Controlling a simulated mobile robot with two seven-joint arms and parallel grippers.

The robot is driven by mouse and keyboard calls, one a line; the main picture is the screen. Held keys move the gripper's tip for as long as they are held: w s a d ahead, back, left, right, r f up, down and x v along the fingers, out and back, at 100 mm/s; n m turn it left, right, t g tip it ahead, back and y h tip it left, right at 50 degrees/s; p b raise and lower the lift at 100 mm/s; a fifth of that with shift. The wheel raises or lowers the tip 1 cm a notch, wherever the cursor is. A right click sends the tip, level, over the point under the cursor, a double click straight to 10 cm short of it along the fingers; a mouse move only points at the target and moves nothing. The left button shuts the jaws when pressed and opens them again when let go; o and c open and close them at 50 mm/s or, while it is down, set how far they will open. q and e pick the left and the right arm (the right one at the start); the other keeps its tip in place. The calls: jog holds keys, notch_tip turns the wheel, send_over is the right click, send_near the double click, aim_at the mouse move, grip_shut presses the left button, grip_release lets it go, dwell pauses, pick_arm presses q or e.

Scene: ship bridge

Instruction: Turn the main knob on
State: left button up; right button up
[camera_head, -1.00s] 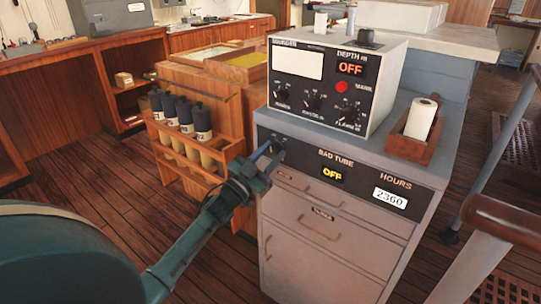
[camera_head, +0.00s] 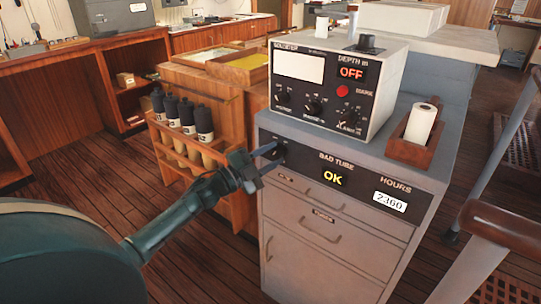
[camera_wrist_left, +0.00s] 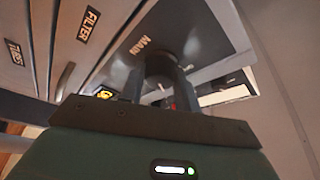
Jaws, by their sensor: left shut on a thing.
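The main knob (camera_wrist_left: 158,68) is a dark round knob on the black panel of the grey cabinet, below the word MAIN in the left wrist view. In the head view the knob (camera_head: 279,150) sits at the panel's left end, partly hidden by my fingers. My left gripper (camera_head: 268,155) is shut on the knob, with a finger on either side of it. My right gripper is not in view.
A sounder box (camera_head: 335,85) with several small knobs and a red OFF display stands on the cabinet (camera_head: 330,235). A wooden holder with a paper roll (camera_head: 420,124) is beside it. A rack of dark bottles (camera_head: 187,115) is left of my gripper.

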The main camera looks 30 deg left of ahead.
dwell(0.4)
pick_arm(q)
jog(key=o, duration=1)
jog(key=v, duration=1.3)
jog(key=shift+a, duration=0.1)
